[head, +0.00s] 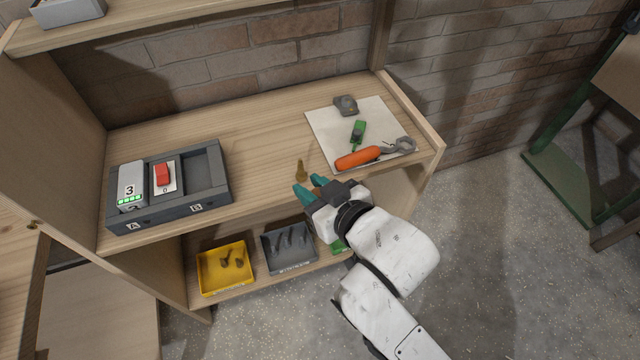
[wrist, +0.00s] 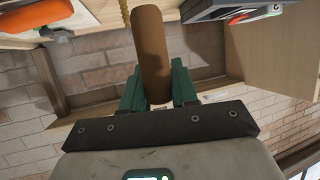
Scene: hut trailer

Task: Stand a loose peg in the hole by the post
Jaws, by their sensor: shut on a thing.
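My gripper (head: 309,187) is at the front edge of the wooden bench shelf, its teal fingers just in front of a small brass-coloured post (head: 301,171). In the wrist view the fingers are shut on a brown cylindrical peg (wrist: 152,48), which extends up the picture away from the gripper. A thin yellowish piece, apparently the post (wrist: 125,12), shows beside the peg's far end. I cannot tell whether they touch. In the head view I cannot make out the held peg. I see no hole in either view.
A grey two-bay tray (head: 213,205) with a red switch stands left on the bench. A pale mat (head: 325,125) with an orange-handled wrench (head: 360,157) lies right. Below are a yellow bin (head: 205,284) with small parts and a grey bin (head: 290,262). The bench middle is clear.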

